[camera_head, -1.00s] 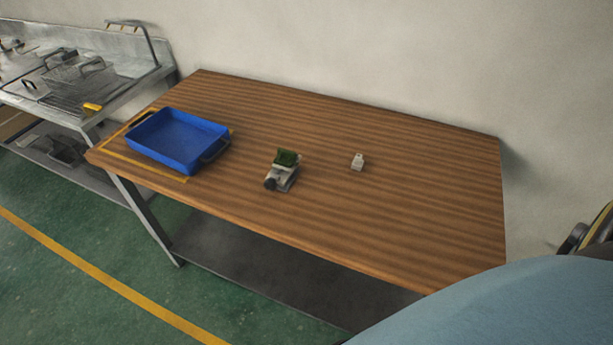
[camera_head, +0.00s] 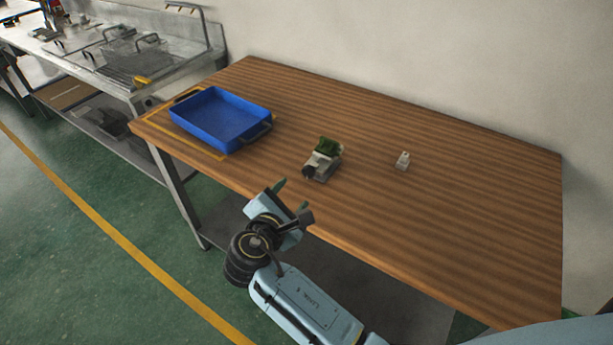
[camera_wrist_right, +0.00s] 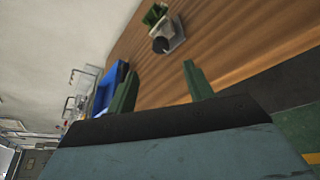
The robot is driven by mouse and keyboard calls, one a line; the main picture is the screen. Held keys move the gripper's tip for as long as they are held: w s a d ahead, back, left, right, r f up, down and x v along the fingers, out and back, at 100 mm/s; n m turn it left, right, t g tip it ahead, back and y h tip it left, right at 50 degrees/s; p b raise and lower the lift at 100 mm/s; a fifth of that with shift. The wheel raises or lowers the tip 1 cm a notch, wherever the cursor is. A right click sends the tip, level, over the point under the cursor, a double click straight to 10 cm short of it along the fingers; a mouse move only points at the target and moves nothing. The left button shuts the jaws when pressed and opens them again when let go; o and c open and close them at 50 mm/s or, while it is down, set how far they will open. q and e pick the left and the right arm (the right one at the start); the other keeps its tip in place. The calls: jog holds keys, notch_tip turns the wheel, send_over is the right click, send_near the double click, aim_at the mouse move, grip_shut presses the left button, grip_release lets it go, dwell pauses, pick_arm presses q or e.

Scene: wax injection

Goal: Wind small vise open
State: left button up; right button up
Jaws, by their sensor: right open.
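The small vise (camera_head: 322,161) stands on the wooden table near its front edge, with a pale body and a green block or part at its top. Its dark round knob (camera_head: 309,172) faces the front edge. My right gripper (camera_head: 292,192) is open and empty, in front of the table edge and a little to the front left of the vise, apart from it. In the right wrist view the open green fingers (camera_wrist_right: 160,85) point toward the table, and the vise (camera_wrist_right: 167,32) with its dark knob shows beyond them. My left gripper is not in view.
A blue tray (camera_head: 220,118) sits at the table's left end within a yellow outline. A metal sink-like counter (camera_head: 150,65) stands at the left. The right part of the wooden table (camera_head: 470,200) is clear.

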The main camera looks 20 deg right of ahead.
aim_at(308, 174)
jog(key=b+x, duration=0.1)
jog(key=x, duration=1)
jog(key=shift+w+f, duration=0.15)
jog(key=shift+f, duration=0.1)
jog(key=shift+c, duration=0.4)
